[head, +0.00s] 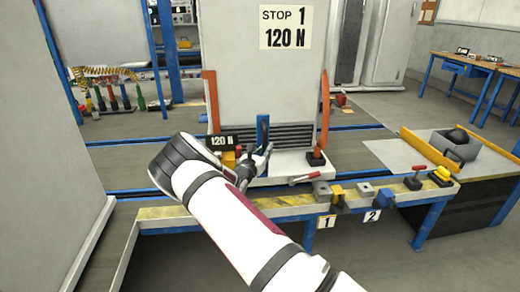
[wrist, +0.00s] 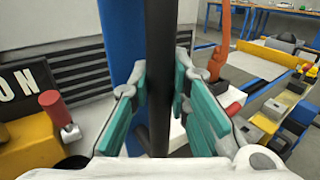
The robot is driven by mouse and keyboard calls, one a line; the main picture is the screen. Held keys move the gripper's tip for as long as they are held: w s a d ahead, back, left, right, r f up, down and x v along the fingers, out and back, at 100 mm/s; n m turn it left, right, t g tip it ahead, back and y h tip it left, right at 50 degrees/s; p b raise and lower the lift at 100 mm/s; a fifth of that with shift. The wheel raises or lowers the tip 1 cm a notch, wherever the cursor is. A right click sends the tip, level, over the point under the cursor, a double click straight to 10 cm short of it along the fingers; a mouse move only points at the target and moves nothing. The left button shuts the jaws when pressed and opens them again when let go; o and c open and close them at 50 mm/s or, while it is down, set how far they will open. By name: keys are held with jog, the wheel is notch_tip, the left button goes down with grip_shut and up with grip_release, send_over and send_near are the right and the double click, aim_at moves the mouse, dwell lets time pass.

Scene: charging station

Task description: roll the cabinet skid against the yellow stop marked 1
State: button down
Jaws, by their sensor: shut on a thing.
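The tall pale cabinet (head: 265,75) stands upright on its white skid base (head: 285,168), with a sign reading STOP 1, 120 N. A blue upright (head: 262,130) rises at its front; it also shows in the wrist view (wrist: 120,45). My gripper (head: 262,158) is at this upright, its teal pads (wrist: 160,95) shut on a black vertical bar (wrist: 160,60). A small yellow stop (head: 337,196) sits on the front rail above the tag marked 1 (head: 326,222). The skid base is behind the rail; I cannot tell the exact gap to the stop.
The yellow-and-blue front rail (head: 170,212) crosses in front. A blue stop (head: 384,198) is above tag 2 (head: 372,216). A red-handled lever (head: 305,178) lies near the skid. A large pale panel (head: 45,150) blocks the left. A grey box (head: 455,145) stands right.

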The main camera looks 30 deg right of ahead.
jog(key=shift+s+d+g, duration=0.3)
jog(key=shift+s+d, duration=0.1)
jog(key=shift+d, duration=0.4)
jog(key=c, duration=1.5)
grip_release()
jog(key=shift+d, duration=0.2)
jog(key=shift+w+a, duration=0.15)
jog(key=shift+a, duration=0.25)
jog(key=shift+s+a, duration=0.2)
jog(key=shift+a, duration=0.25)
jog(key=v, duration=1.1)
jog(key=shift+s+d+f, duration=0.1)
jog(key=shift+s+f, duration=0.05)
